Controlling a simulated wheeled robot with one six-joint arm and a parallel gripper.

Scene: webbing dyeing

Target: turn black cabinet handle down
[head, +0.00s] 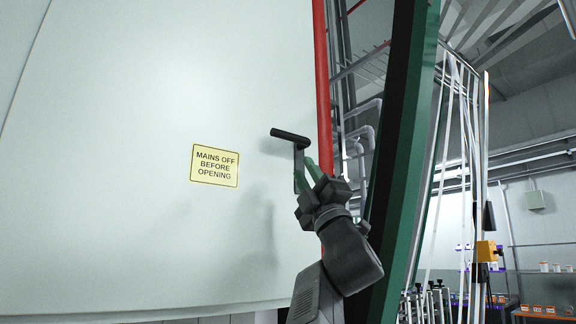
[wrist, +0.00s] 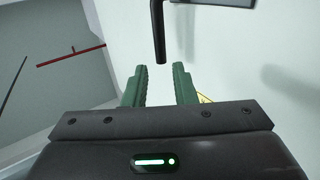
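The black cabinet handle (head: 288,135) is a bar lying nearly level in the head view, on a grey backplate (head: 299,166) near the right edge of the white cabinet door (head: 110,150). My gripper (head: 309,168) has green fingers and is just below the handle's right end, beside the backplate. In the wrist view the handle (wrist: 158,35) comes down from the top edge. Its free end lies between and slightly beyond the fingertips (wrist: 160,70). The fingers are apart, with nothing visible gripped. The head view does not show whether they touch the handle.
A yellow "MAINS OFF BEFORE OPENING" sign (head: 214,165) is on the door left of the handle. A red vertical pipe (head: 322,80) runs by the door's right edge. A dark green upright (head: 410,160) stands farther right.

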